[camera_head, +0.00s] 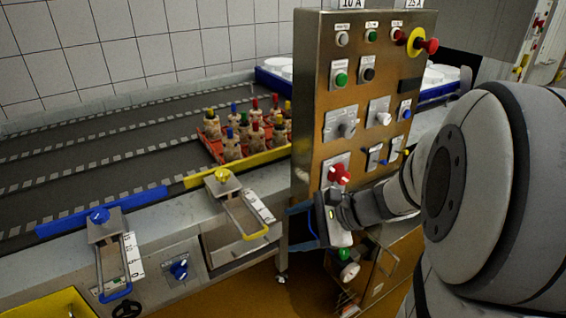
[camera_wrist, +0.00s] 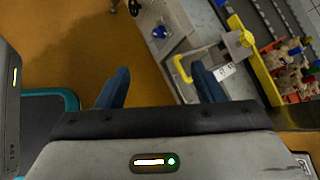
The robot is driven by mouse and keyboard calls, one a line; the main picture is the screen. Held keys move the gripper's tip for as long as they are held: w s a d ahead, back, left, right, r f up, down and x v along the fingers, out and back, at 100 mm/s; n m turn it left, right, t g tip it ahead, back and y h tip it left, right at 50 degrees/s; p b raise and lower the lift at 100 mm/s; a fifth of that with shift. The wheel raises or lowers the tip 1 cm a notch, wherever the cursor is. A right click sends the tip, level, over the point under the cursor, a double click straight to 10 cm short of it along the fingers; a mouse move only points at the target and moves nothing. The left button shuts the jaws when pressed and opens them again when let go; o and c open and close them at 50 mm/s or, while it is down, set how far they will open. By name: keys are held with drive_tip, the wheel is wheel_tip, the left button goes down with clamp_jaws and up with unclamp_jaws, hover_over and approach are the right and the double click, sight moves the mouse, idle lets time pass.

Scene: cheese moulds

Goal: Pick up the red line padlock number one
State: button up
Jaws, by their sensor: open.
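I cannot make out a red padlock with a number in either view. A red knob-like part (camera_head: 340,174) sits on the front of the brown control cabinet (camera_head: 312,100) in the head view, just above my gripper; it is too small to tell what it is. My gripper (camera_wrist: 162,86) shows two blue fingers spread wide in the wrist view, with nothing between them. Brown floor and the bench edge lie beyond the fingers. In the head view my wrist is in front of the cabinet's lower part and hides some of it.
The cabinet carries several switches and a red-and-yellow knob (camera_head: 421,43). Left of it, a bench holds a blue-knobbed clamp (camera_head: 99,216) and a yellow-knobbed clamp (camera_head: 222,175). A red crate (camera_head: 213,149) of colour-topped pots stands on the dark conveyor (camera_head: 90,140).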

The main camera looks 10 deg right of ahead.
drive_tip(key=w+d+f+m+t+h+b, duration=0.1)
drive_tip(key=w+d+f+m+t+b, duration=0.3)
drive_tip(key=d, duration=0.3)
drive_tip(key=w+d+f+m+t+h+b, duration=0.2)
drive_tip(key=d+f+m+t+b, duration=0.15)
drive_tip(key=d+f+m, duration=0.2)
drive_tip(key=w+d+f+m+t+h+b, duration=0.1)
drive_tip(key=w+d+f+m+t+b, duration=0.25)
drive_tip(key=d+m, duration=0.3)
drive_tip(key=d+b+x, duration=0.1)
drive_tip(key=x, duration=0.5)
drive_tip(key=shift+w+r+n+b, duration=0.3)
drive_tip(key=shift+w+r, duration=0.05)
drive_tip(key=shift+w, duration=0.2)
drive_tip(key=shift+a, duration=0.15)
drive_tip(key=c, duration=1.1)
